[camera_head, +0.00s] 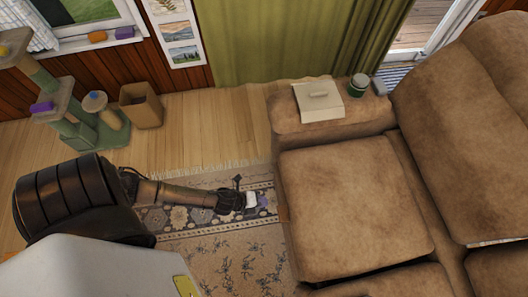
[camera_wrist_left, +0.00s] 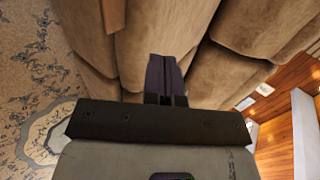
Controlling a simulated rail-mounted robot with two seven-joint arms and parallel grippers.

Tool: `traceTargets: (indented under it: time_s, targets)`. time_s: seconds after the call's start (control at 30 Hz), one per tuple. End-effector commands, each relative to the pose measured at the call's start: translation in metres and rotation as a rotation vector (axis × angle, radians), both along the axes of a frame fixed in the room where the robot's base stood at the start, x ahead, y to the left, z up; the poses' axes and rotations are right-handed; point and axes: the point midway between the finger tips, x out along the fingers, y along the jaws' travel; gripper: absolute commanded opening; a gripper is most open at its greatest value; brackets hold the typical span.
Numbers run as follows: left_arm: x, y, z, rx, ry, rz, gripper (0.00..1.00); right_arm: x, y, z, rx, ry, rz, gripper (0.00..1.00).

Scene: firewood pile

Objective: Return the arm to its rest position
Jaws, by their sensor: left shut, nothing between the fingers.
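My left arm (camera_head: 175,193) comes in from the left in the head view and stretches out over the patterned rug. Its left gripper (camera_head: 263,201) is at the far end, just left of the brown sofa's seat front (camera_head: 350,205). The left gripper's fingers also show in the left wrist view (camera_wrist_left: 165,75), closed together with nothing between them. They point toward the brown sofa cushions (camera_wrist_left: 150,30) there. My right gripper is in neither view.
The rug (camera_head: 235,265) lies under the arm. A cat tree (camera_head: 85,110) and a cardboard bin (camera_head: 141,106) stand at the back left. Wooden floor (camera_head: 205,130) behind is clear.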

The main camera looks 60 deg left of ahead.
Motion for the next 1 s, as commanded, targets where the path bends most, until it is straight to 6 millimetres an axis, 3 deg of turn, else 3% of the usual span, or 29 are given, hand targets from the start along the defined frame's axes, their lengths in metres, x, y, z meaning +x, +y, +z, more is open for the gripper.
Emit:
traceTargets:
  time_s: [0.6, 0.83, 1.0]
  targets:
    - [0.000, 0.002, -0.001, -0.029, 0.023, 0.041, 0.00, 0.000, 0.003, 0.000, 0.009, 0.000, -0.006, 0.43]
    - [-0.006, 0.046, -0.015, -0.007, 0.206, 0.465, 0.00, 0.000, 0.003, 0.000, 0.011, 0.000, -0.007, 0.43]
    - [-0.003, 0.059, 0.024, -0.083, 0.309, 0.866, 0.00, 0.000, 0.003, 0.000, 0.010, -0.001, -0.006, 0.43]
